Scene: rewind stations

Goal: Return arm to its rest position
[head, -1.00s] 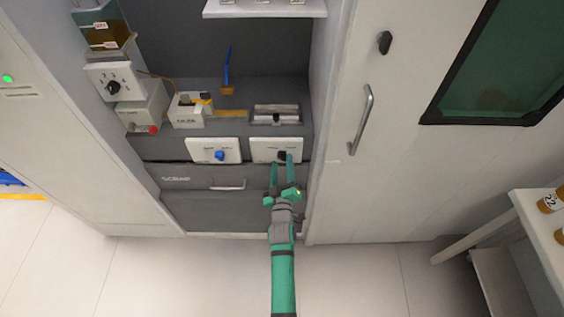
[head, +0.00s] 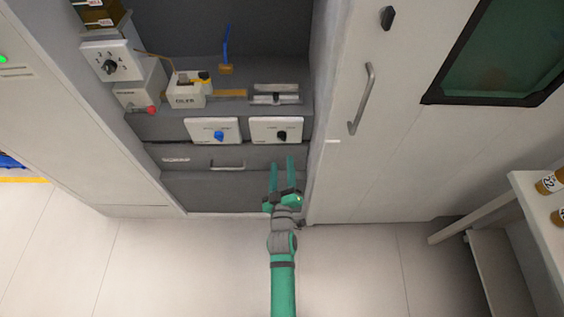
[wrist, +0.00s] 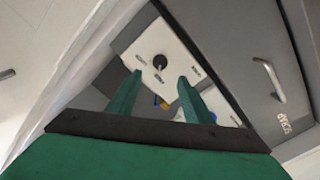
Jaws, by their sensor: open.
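My gripper (head: 282,176) is green, open and empty, at the end of my green and grey arm. In the head view it is in front of the grey drawer section, below the white panel with the black knob (head: 281,135). A gap shows between the fingertips and that panel. In the wrist view both fingers (wrist: 155,95) show apart, with the black knob (wrist: 159,62) on its white panel beyond them. The white panel with the blue knob (head: 219,135) is to the left; in the wrist view it is partly hidden behind a finger.
The scrap drawer (head: 227,165) has a bar handle and looks shut. A white door (head: 360,100) with a long handle is at the right. A white table (head: 535,195) with amber jars stands at far right. The pale floor (head: 180,270) in front is clear.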

